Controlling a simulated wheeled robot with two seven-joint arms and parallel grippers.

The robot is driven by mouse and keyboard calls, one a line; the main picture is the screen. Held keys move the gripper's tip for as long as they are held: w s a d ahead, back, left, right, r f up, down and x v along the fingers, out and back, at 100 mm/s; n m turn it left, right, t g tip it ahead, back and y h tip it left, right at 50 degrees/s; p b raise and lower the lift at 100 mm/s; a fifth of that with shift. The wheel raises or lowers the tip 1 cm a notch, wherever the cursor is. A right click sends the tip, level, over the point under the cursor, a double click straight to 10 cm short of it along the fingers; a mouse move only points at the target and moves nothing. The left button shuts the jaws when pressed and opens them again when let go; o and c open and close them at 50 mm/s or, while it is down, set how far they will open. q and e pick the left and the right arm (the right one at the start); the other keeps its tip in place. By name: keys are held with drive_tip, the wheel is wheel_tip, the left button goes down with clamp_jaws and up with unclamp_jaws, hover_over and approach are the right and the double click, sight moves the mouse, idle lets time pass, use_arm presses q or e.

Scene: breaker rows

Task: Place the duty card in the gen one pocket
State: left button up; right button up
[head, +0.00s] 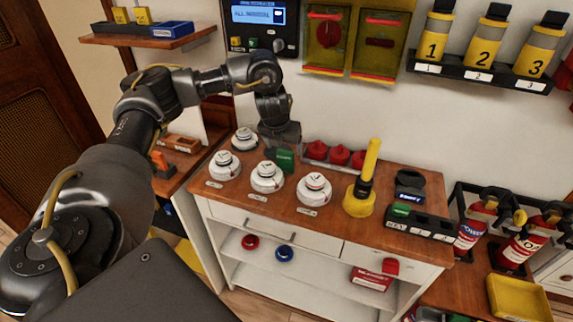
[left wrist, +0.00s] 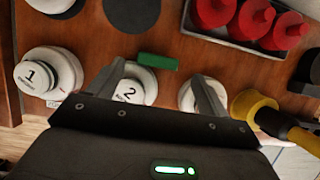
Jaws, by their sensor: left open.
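A small green card (head: 285,159), which looks like the duty card, stands on the wooden counter behind the white domed units. In the left wrist view the green card (left wrist: 157,62) shows as a narrow bar just beyond the fingers, apart from them. My left gripper (head: 281,144) is above the counter, beside the card; its fingers (left wrist: 157,88) are spread with nothing between them. A black labelled holder (head: 425,225) at the counter's right has a green piece at its left end. I cannot tell which pocket is gen one. My right gripper is not in view.
White domed units (head: 267,179) stand close in front of the card. Red knobs in a tray (head: 339,157) are behind it to the right. A yellow-handled tool (head: 369,165) rises to the right. Red extinguishers (head: 474,229) stand past the counter's right end.

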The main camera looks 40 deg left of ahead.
sight(284, 153)
use_arm(q)
drive_tip(key=shift+s+a, duration=0.2)
drive_tip(key=shift+s, duration=0.05)
drive_tip(key=shift+f, duration=0.25)
drive_tip(key=p+x, duration=0.1)
drive_tip(key=x, duration=0.2)
drive_tip(key=shift+w+f, duration=0.25)
drive_tip(key=shift+f, duration=0.1)
drive_tip(key=shift+w+f, duration=0.15)
drive_tip(key=shift+f, duration=0.25)
drive_tip(key=c, duration=1.1)
drive_tip(key=shift+c, duration=0.2)
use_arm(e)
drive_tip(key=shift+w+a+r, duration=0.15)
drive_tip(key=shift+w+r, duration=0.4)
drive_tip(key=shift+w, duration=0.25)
